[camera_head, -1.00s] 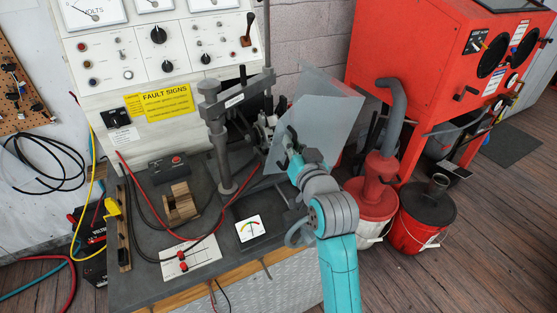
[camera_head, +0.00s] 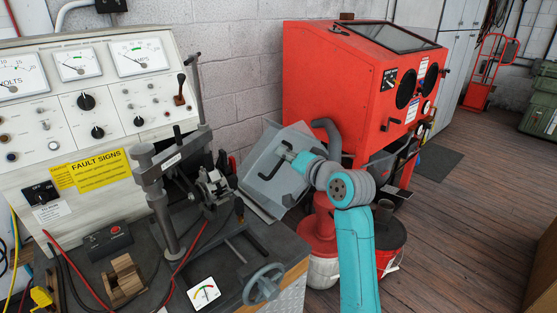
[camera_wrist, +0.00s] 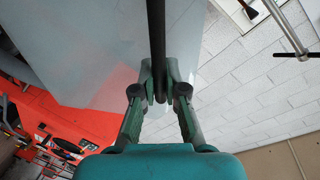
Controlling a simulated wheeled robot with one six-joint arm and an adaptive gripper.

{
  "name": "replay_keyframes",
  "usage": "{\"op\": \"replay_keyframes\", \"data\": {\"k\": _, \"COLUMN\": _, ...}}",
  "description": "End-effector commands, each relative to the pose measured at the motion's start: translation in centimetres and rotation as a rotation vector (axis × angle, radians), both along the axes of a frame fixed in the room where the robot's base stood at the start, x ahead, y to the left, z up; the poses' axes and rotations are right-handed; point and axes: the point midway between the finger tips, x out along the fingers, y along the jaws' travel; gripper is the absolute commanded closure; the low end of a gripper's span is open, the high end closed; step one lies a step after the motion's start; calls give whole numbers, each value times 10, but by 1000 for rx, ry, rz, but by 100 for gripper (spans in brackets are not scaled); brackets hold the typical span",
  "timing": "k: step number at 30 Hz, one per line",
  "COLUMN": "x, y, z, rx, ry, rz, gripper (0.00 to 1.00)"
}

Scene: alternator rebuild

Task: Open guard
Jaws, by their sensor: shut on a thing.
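The guard is a translucent grey panel (camera_head: 262,158) with side walls, tilted at the right end of the bench beside the machine (camera_head: 207,182). It also fills the upper left of the wrist view (camera_wrist: 95,45). A black bar handle (camera_head: 270,176) is on the guard. In the wrist view the handle (camera_wrist: 156,40) runs down between the fingers. My gripper (camera_head: 287,155) is shut on this handle, and its fingertips (camera_wrist: 160,90) close around the handle's end. The guard's hinge cannot be made out.
A red blasting cabinet (camera_head: 345,85) stands behind and right of the guard, with a grey hose and red buckets (camera_head: 390,238) below. A grey vise column (camera_head: 160,205) and a handwheel (camera_head: 264,284) are on the bench. The wooden floor (camera_head: 470,190) at right is open.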

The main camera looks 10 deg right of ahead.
Motion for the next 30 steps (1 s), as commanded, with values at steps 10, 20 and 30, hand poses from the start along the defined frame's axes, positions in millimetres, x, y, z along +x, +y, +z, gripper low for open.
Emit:
{"op": "replay_keyframes", "data": {"k": 10, "x": 1, "y": -1, "z": 0, "rx": 7, "ry": 4, "rz": 0, "gripper": 100}}
{"op": "replay_keyframes", "data": {"k": 20, "x": 1, "y": -2, "z": 0, "rx": 6, "ry": 4, "rz": 0, "gripper": 63}}
{"op": "replay_keyframes", "data": {"k": 30, "x": -10, "y": -8, "z": 2, "rx": 6, "ry": 3, "rz": -1, "gripper": 63}}
